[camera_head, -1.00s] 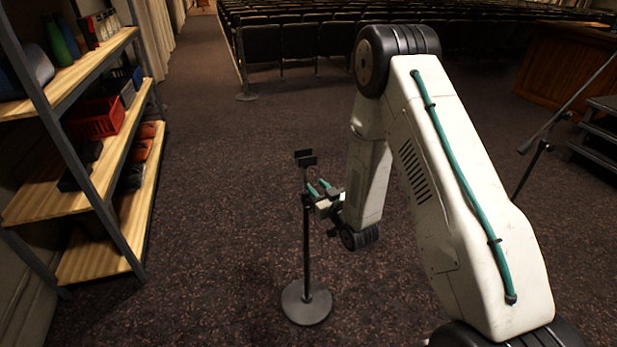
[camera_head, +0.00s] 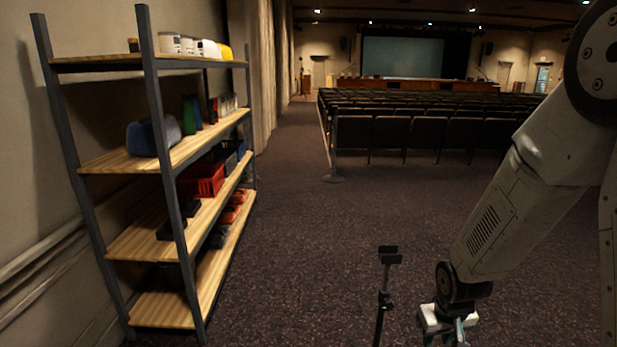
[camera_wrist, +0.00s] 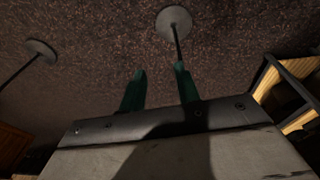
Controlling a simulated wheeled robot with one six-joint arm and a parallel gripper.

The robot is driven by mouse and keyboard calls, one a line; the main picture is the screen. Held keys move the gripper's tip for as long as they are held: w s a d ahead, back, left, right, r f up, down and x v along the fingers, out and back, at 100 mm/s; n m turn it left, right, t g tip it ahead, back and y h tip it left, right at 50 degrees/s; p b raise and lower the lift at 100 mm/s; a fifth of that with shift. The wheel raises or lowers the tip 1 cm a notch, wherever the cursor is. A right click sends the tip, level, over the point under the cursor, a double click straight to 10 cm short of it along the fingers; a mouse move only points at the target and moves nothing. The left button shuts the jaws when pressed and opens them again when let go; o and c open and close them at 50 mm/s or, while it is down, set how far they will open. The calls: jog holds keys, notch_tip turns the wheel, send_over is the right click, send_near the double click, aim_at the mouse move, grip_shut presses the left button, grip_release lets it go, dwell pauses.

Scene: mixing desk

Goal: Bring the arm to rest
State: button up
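My arm (camera_head: 535,200) is bent down from the right side of the head view, white with a dark wrist joint. The wrist end hangs near the bottom edge, and its lower part is cut off. In the wrist view my gripper (camera_wrist: 158,72) shows two green fingers set apart, with nothing held between them. A black stand (camera_head: 388,256) with a small cradle on top is just left of the wrist end in the head view; its foot is out of frame there. A stand's round base (camera_wrist: 174,20) and pole show beyond the right finger in the wrist view.
A shelf unit (camera_head: 163,165) with bins, bottles and other goods stands at the left wall. Rows of seats (camera_head: 420,130) lie ahead behind a rope barrier. A second stand base (camera_wrist: 42,52) is at the wrist view's left. The carpet (camera_head: 300,240) between shelf and seats is clear.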

jog(key=s+a+r, duration=0.3)
jog(key=s+r, duration=2.1)
jog(key=r, duration=0.3)
jog(key=shift+m+g, duration=0.3)
jog(key=shift+g, duration=0.1)
dwell(1.1)
